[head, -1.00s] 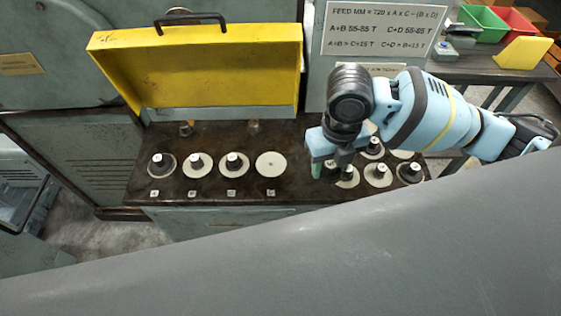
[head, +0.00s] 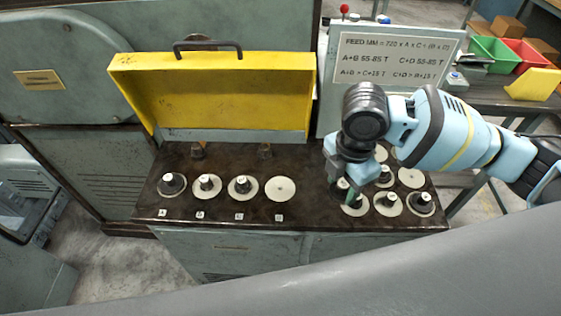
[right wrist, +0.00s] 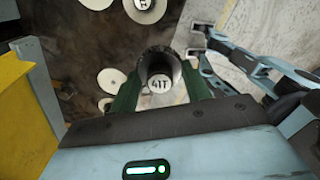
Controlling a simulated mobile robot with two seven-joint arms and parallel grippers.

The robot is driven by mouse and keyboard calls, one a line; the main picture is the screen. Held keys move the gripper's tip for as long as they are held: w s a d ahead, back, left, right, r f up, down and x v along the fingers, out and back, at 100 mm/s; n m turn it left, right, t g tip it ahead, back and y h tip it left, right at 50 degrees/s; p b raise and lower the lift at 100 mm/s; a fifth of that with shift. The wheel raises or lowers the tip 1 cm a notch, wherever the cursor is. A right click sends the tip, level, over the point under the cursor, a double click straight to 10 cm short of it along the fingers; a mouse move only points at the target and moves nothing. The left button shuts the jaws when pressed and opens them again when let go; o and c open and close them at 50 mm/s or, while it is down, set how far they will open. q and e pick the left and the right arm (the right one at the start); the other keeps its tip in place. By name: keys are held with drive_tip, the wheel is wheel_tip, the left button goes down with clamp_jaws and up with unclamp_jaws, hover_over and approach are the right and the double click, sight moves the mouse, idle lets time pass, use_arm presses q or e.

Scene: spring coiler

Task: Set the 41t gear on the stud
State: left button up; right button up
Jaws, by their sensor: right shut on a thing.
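The 41t gear (right wrist: 158,84) shows in the right wrist view as a dark round hub with a white "41T" top, between my two green fingertips. My right gripper (head: 350,191) is shut on it at the front left of the right-hand gear group in the head view. A pale disc (head: 355,210) shows just below the fingers; I cannot tell whether the gear touches it. I cannot identify the stud for certain. My left gripper is not in view.
A raised yellow cover (head: 215,90) stands behind the dark bench top (head: 310,205). Several other gears, such as the one at the right end (head: 421,203), stand close to my right gripper. A sign panel (head: 392,62) rises behind my arm. The bench middle is clear.

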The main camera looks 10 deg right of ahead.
drive_tip(key=m, duration=0.6)
drive_tip(key=shift+w+d+r, duration=0.15)
drive_tip(key=shift+w+r, duration=0.1)
drive_tip(key=shift+r, duration=0.15)
drive_tip(key=m, duration=0.5)
drive_tip(key=shift+w+d+r+m, duration=0.1)
drive_tip(key=shift+w+r+m, duration=0.05)
drive_tip(key=shift+r+m, duration=0.15)
drive_tip(key=m, duration=0.5)
drive_tip(key=shift+w+d+r, duration=0.15)
drive_tip(key=shift+r, duration=0.15)
drive_tip(key=m, duration=0.4)
drive_tip(key=shift+w+d+r+m, duration=0.1)
drive_tip(key=shift+r+m, duration=0.1)
drive_tip(key=shift+m, duration=0.2)
